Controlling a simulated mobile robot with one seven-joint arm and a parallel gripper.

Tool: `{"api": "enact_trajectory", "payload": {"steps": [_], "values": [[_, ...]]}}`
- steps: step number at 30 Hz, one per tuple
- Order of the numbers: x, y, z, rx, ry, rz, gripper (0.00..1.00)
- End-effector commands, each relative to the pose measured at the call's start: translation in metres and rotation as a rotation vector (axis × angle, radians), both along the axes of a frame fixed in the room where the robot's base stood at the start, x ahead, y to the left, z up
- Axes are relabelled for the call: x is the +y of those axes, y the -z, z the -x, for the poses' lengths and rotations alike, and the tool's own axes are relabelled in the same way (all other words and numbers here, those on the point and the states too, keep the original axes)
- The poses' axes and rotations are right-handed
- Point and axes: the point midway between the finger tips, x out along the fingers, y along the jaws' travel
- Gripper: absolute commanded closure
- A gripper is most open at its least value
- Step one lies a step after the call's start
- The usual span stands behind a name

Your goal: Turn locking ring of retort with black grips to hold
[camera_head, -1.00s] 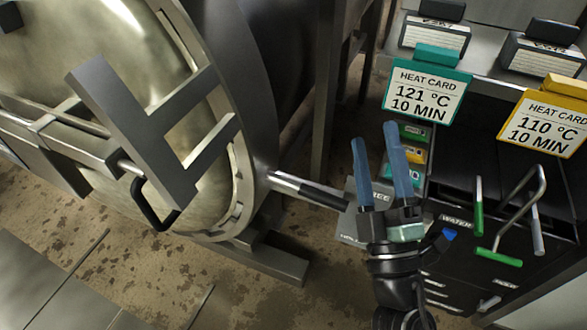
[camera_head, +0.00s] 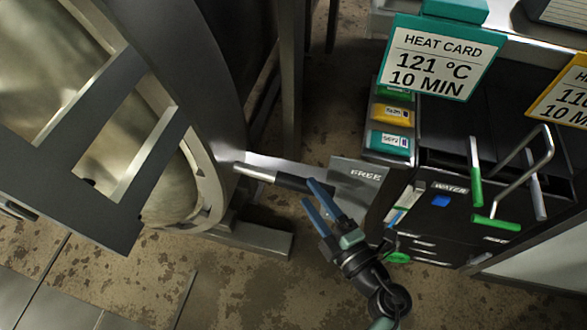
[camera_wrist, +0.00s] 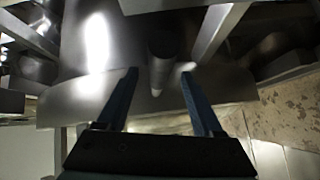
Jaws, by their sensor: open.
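The retort's round door (camera_head: 70,110) fills the left of the head view, with its pale locking ring (camera_head: 205,175) around the edge. A metal rod (camera_head: 252,172) sticks out from the ring to the right and carries a black grip (camera_head: 291,182). My gripper (camera_head: 308,192) is open, its two blue fingers close to the outer end of that grip. In the wrist view a dark rod (camera_wrist: 162,45) with a lighter end appears between the open fingertips (camera_wrist: 158,75). Nothing is clasped. I cannot tell whether a finger touches the grip.
A grey plate marked FREE (camera_head: 362,173) lies just behind the grip. At right stands a dark cabinet (camera_head: 440,215) with green-gripped levers (camera_head: 475,187) and a 121 °C heat card (camera_head: 440,60). Stained floor (camera_head: 250,275) is open below the retort.

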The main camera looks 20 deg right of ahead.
Motion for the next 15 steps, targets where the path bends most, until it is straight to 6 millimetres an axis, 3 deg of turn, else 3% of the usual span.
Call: {"api": "enact_trajectory", "payload": {"steps": [6,15], "values": [[0.008,0.003,-0.044,-0.002,0.000,0.001,0.32],[0.013,0.005,-0.070,0.000,0.000,0.000,0.32]]}}
